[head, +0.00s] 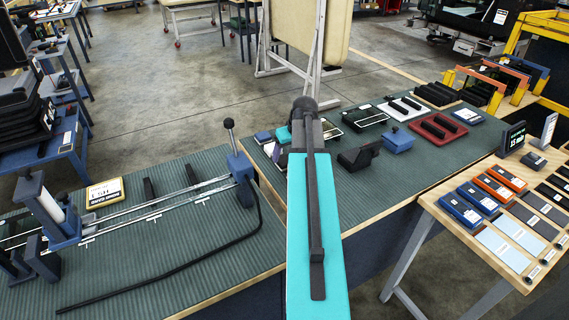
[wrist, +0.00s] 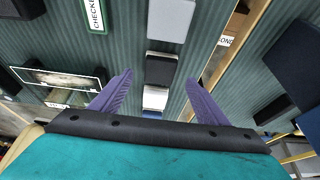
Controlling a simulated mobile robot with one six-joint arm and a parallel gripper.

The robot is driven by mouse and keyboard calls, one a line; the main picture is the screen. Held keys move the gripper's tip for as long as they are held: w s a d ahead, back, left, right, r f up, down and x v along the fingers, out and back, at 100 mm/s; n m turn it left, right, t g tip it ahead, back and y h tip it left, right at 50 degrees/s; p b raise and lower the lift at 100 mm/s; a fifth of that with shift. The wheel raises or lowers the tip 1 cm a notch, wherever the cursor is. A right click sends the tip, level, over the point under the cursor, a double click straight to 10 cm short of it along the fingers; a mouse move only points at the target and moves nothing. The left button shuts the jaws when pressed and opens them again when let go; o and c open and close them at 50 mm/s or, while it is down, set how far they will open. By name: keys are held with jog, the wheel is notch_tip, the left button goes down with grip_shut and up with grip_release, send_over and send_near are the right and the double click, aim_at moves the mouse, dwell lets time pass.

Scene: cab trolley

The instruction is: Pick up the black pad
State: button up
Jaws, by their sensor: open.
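In the wrist view, a small black block (wrist: 161,72), which looks like the black pad, lies on the ribbed green-grey mat between and beyond my fingertips. A white piece (wrist: 155,98) sits right below it in the picture. My gripper (wrist: 159,78) is open, with its two purple fingers apart on either side and nothing held. I cannot tell whether the fingers are level with the pad. In the head view, my teal arm hides the gripper and the mat under it.
A pale grey block (wrist: 171,20) lies above the pad in the wrist view, and a white-edged tray (wrist: 60,80) lies left. In the head view, a black hinged item (head: 358,156), a blue box (head: 398,141) and a red tray (head: 438,129) stand right of my arm.

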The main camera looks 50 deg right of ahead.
aim_at(285, 160)
jog(key=shift+f, duration=0.1)
jog(key=shift+p+x, duration=0.75)
jog(key=shift+x, duration=1.75)
jog(key=c, duration=1.1)
jog(key=shift+c, duration=0.2)
jog(key=shift+r+b, duration=0.5)
jog(key=shift+r, duration=1)
jog(key=shift+s+d+r, duration=0.1)
jog(key=shift+s+r, duration=0.05)
jog(key=shift+r, duration=0.15)
jog(key=s+d+b, duration=0.1)
jog(key=s, duration=0.3)
jog(key=s+d+r+b, duration=0.1)
jog(key=s+d, duration=0.1)
jog(key=s, duration=0.3)
jog(key=s+d+b, duration=0.1)
jog(key=s, duration=0.4)
jog(key=shift+s+d+r, duration=0.1)
jog(key=shift+d+r, duration=0.05)
jog(key=shift+d, duration=0.05)
jog(key=shift+s+d+r, duration=0.1)
jog(key=shift+s, duration=0.3)
